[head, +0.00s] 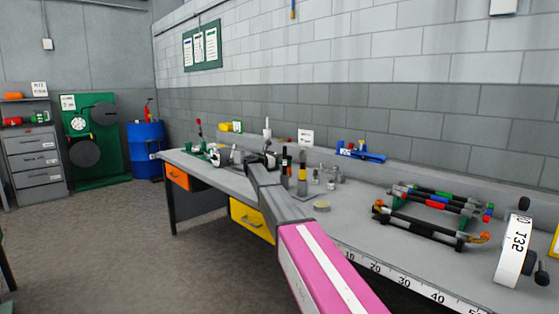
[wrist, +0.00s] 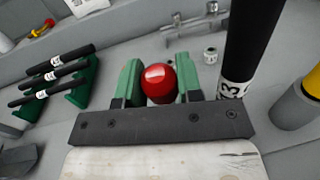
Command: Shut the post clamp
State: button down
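My gripper (wrist: 160,75) has two green fingers, and a round red knob (wrist: 159,84) sits between them. Whatever is under the knob is hidden by the fingers and the dark gripper plate, so I cannot make out the post clamp's body. A black post (wrist: 240,45) with a white numbered label stands close to the right of the fingers. In the head view, my arm reaches over the bench, and its end among the small tools is too small to read.
A yellow and dark post (wrist: 303,102) stands farther right. Black bars on a green rack (wrist: 83,82) lie to the left. On the bench (head: 365,243) are a blue tool (head: 360,151), a rack of coloured-band tools (head: 435,210) and a white wheel (head: 514,250).

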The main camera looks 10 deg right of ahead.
jog(key=shift+s+a+f+m+t+h, duration=0.15)
jog(key=shift+s+a+f+t+h, duration=0.3)
jog(key=shift+h, duration=0.3)
jog(key=shift+s+a+f+m+t+h, duration=0.15)
jog(key=shift+s+a+h, duration=0.15)
jog(key=shift+a+h, duration=0.35)
jog(key=shift+s+a+f+m+t+h, duration=0.1)
jog(key=shift+s+a+f+t+h, duration=0.3)
jog(key=shift+h, duration=0.4)
jog(key=shift+r, duration=0.1)
jog(key=c, duration=0.8)
grip_release()
jog(key=shift+a, duration=0.1)
jog(key=v, duration=1)
jog(key=shift+s+a, duration=0.1)
jog(key=shift+a, duration=0.25)
